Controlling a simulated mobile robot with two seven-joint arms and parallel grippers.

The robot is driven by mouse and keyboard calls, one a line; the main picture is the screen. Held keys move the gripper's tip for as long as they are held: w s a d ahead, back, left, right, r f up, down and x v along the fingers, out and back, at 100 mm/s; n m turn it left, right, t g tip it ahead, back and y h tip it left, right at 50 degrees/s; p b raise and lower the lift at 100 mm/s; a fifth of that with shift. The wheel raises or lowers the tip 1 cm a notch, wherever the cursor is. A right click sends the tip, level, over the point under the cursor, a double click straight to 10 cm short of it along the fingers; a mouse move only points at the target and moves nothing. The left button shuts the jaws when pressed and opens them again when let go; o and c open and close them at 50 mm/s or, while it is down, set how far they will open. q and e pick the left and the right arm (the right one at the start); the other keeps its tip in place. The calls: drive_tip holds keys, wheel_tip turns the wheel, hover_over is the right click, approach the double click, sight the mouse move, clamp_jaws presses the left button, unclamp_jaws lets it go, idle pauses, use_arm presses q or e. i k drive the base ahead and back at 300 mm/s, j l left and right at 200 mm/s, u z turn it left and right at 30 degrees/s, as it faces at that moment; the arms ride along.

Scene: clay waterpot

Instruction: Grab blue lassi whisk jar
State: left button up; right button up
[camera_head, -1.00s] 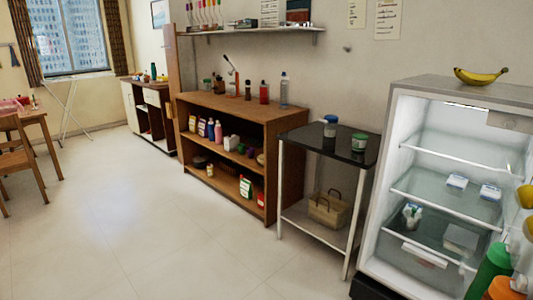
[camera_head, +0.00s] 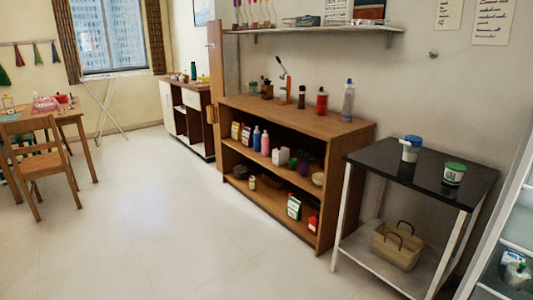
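A small white jar with a blue top (camera_head: 411,148) stands upright on the black-topped side table (camera_head: 385,166), near its back left part. It is the only blue-topped jar I can make out there; whether it has a whisk is too small to tell. A green-lidded tub (camera_head: 454,174) stands to its right on the same top. Neither of my grippers shows in the head view.
A wooden shelf unit (camera_head: 290,112) with bottles and boxes stands left of the side table. A basket (camera_head: 397,245) sits on the table's lower shelf. An open fridge (camera_head: 510,240) is at the right edge. The floor (camera_head: 170,220) in front is clear.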

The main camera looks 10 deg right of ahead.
sight(410, 154)
drive_tip(key=i+z, duration=0.3)
drive_tip(key=i, duration=0.35)
drive_tip(key=i+j+z, duration=0.1)
drive_tip(key=i+z, duration=0.15)
drive_tip(key=i, duration=0.4)
